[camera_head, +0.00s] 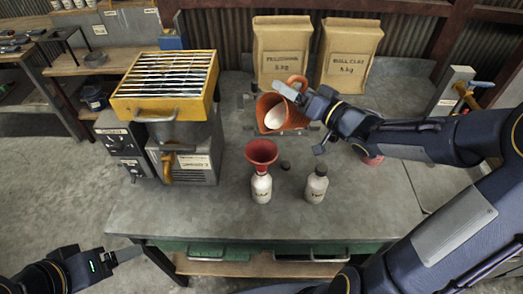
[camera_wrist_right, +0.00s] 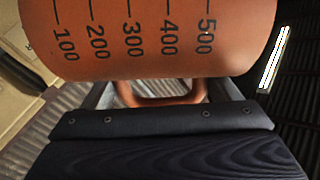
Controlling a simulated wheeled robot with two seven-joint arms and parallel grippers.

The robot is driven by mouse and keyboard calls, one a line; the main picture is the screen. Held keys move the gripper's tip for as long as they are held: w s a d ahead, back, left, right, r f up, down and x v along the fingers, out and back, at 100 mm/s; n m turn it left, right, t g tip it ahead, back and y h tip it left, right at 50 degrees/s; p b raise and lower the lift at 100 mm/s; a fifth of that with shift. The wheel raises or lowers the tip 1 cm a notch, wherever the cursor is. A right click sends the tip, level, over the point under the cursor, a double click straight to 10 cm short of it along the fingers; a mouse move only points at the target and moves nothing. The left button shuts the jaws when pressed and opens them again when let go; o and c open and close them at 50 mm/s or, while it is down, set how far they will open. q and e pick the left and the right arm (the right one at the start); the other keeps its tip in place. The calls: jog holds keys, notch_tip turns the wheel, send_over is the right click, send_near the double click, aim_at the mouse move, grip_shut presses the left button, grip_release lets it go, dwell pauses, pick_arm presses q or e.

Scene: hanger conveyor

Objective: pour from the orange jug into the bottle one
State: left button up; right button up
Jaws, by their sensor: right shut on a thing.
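The orange jug (camera_head: 268,107) hangs in the air above the bench, tilted, with its mouth facing me and pale contents showing inside. My right gripper (camera_head: 303,92) is shut on its handle; the wrist view shows the jug's graduated side (camera_wrist_right: 150,40) and the handle (camera_wrist_right: 160,97) between the fingers. A white bottle (camera_head: 261,190) stands upright below the jug with a red funnel (camera_head: 262,153) in its neck. A second, greyish bottle (camera_head: 316,187) stands to its right. Their labels are too small to read surely. My left gripper (camera_head: 128,254) is low at the left, away from the bench top.
A dark cap (camera_head: 285,165) lies between the bottles. A yellow-framed machine (camera_head: 165,100) stands at the left of the bench. Two paper sacks (camera_head: 281,55) (camera_head: 348,55) stand at the back. The bench front (camera_head: 200,225) is clear.

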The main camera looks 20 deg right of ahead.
jog(key=shift+s+a+f+n+b, duration=0.1)
jog(key=shift+s+a+n+b, duration=0.15)
jog(key=shift+n+b, duration=0.4)
jog(key=shift+s+a+f+n+b, duration=0.1)
jog(key=shift+a+n+b, duration=0.25)
jog(key=shift+n+b, duration=0.3)
dwell(1.4)
jog(key=shift+s+a+f+n+b, duration=0.3)
jog(key=shift+a+n+b, duration=0.3)
jog(key=shift+n+b, duration=0.45)
dwell(1.0)
jog(key=d+m+p, duration=0.1)
jog(key=p, duration=0.1)
jog(key=w+r+m+p, duration=0.1)
jog(key=m+p, duration=0.1)
jog(key=d+m+p, duration=0.1)
jog(key=m+p, duration=0.1)
jog(key=p, duration=0.1)
jog(key=shift+w+d+r, duration=0.25)
jog(key=shift+d+r, duration=0.05)
jog(key=shift+d+f, duration=0.1)
jog(key=shift+d, duration=0.05)
jog(key=shift+f+m, duration=0.2)
jog(key=shift+m, duration=0.05)
